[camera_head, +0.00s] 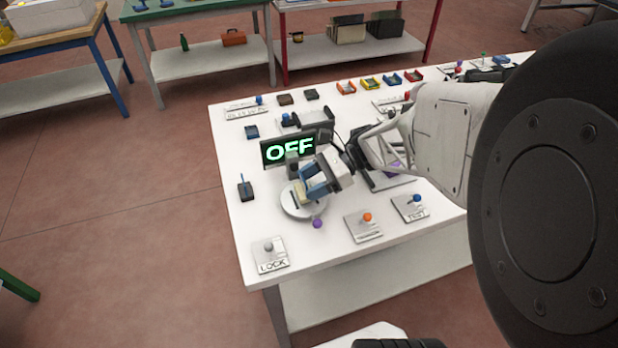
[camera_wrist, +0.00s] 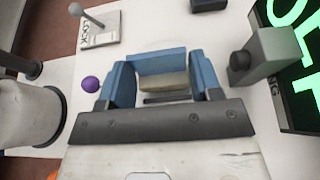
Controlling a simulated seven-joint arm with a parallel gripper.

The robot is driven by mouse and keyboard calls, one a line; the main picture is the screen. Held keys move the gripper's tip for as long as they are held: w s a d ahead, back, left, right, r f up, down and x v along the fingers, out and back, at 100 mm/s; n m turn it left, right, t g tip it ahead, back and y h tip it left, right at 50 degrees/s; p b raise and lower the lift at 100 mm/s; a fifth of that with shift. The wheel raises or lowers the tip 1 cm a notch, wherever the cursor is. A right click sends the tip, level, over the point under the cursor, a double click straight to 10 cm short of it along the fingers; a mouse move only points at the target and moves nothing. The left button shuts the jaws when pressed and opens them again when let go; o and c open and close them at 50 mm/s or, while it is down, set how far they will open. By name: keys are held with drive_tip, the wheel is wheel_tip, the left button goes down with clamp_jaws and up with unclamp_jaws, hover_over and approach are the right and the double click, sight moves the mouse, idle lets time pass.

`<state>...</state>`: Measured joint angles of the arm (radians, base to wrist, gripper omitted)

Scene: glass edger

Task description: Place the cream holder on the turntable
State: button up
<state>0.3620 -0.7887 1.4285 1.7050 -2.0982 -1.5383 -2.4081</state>
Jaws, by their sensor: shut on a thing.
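The cream holder (camera_head: 299,191) is between the blue fingers of my gripper (camera_head: 314,184), which are shut on it. It is small and partly hidden by the fingers. In the wrist view, a cream block (camera_wrist: 165,84) shows between the fingers (camera_wrist: 158,86), with a blue part along its far side. The round pale turntable (camera_head: 311,212) lies below the gripper on the white table, with a dark slot beside the holder. The holder is over the turntable or on it; I cannot tell if it touches.
A screen reading OFF (camera_head: 289,150) stands just behind the turntable. A purple ball (camera_head: 317,223) is at the turntable's front edge. Lever plates with a grey LOCK knob (camera_head: 269,247), an orange knob (camera_head: 367,217) and a blue knob (camera_head: 416,198) line the front. Several coloured holders lie at the back.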

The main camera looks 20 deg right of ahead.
drive_tip(key=shift+f, duration=0.6)
idle(0.5)
drive_tip(key=o, duration=1.1)
drive_tip(key=shift+v, duration=3.9)
